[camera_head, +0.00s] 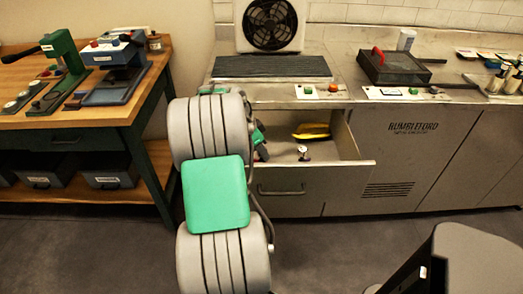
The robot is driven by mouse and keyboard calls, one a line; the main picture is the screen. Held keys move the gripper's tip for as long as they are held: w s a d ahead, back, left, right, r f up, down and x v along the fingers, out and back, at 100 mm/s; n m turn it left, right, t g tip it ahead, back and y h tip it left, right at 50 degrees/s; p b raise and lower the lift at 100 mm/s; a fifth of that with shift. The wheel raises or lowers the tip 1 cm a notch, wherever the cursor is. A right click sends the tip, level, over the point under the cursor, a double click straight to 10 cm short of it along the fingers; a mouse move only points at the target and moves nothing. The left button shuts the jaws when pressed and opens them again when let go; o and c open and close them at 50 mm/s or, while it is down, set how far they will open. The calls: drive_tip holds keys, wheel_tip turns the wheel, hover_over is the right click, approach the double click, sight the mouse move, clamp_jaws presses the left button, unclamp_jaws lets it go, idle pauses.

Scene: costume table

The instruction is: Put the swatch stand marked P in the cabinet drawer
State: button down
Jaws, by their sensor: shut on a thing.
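The cabinet drawer (341,173) is pulled open below the counter. My gripper (262,147) is at the left part of the drawer opening, largely hidden behind my arm. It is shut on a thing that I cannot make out. No letter P is readable, so I cannot tell which thing is the swatch stand marked P. A small stand-like piece (304,153) with a pale round top and dark red base shows inside the drawer, to the right of my gripper.
A yellow item (312,131) lies at the back of the drawer. The counter above holds a fan box (270,27), a dark mat (272,66), a button box (320,92) and a dark tray (394,69). A wooden workbench (150,92) with presses stands at left. Some drawer floor looks free.

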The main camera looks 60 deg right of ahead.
drive_tip(key=c, duration=0.6)
unclamp_jaws()
drive_tip(key=shift+r+p, duration=2.3)
drive_tip(key=shift+r, duration=1.2)
